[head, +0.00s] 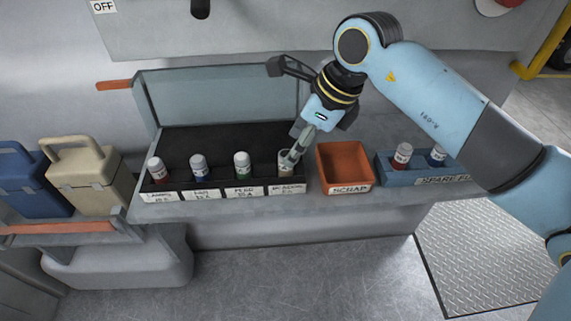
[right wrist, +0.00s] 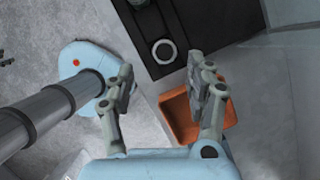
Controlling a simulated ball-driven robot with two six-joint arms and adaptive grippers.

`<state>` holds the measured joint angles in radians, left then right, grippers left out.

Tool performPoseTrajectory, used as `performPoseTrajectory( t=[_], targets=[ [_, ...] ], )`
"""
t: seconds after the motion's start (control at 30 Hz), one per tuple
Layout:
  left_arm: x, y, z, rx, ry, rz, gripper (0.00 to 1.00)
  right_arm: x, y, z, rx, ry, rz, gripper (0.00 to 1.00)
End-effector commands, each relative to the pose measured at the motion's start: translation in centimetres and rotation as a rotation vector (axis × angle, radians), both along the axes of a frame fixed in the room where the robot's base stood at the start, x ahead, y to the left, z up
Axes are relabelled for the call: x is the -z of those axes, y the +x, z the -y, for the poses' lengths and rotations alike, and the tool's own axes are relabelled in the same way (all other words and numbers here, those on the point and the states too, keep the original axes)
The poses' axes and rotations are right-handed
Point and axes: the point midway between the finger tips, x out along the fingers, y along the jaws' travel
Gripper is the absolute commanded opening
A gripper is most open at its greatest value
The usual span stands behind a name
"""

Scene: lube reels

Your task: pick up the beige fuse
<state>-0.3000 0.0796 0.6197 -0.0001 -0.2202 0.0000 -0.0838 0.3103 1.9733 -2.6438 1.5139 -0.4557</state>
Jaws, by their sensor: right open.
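The beige fuse (head: 284,158) stands upright in the rightmost socket of the black fuse panel (head: 222,140). Its round top shows as a pale ring (right wrist: 163,51) in the right wrist view, beyond and between my fingertips. My right gripper (head: 297,152) is angled down from the upper right, right at the fuse's upper right side in the head view, and partly covers it. In the right wrist view my right gripper (right wrist: 166,82) is open, with nothing between its fingers. I cannot tell whether a finger touches the fuse. My left gripper does not show.
Red, blue and green fuses (head: 199,168) stand left in the same panel, under a raised clear lid (head: 220,98). An orange scrap bin (head: 345,168) is close on the right, then a blue spare-fuse tray (head: 420,172). Blue and beige cases (head: 90,180) stand far left.

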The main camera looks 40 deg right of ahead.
Motion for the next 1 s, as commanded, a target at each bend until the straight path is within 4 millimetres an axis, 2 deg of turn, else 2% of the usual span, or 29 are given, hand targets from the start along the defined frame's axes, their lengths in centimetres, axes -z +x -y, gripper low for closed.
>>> performPoseTrajectory(
  t=[0.17, 0.43, 0.7, 1.0],
  targets=[
    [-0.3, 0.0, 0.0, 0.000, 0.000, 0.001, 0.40, 1.3, 0.7, -0.3, 0.001, 0.003, -0.001, 0.55],
    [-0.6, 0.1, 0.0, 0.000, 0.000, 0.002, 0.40, 4.7, 2.5, -1.0, 0.001, 0.004, 0.000, 0.55],
    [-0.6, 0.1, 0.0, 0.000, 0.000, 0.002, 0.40, 5.1, 2.6, -1.1, -0.001, 0.002, 0.002, 0.55],
    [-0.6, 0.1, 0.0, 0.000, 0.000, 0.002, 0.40, 5.1, 2.6, -1.1, 0.000, 0.002, 0.002, 0.17]
  ],
)
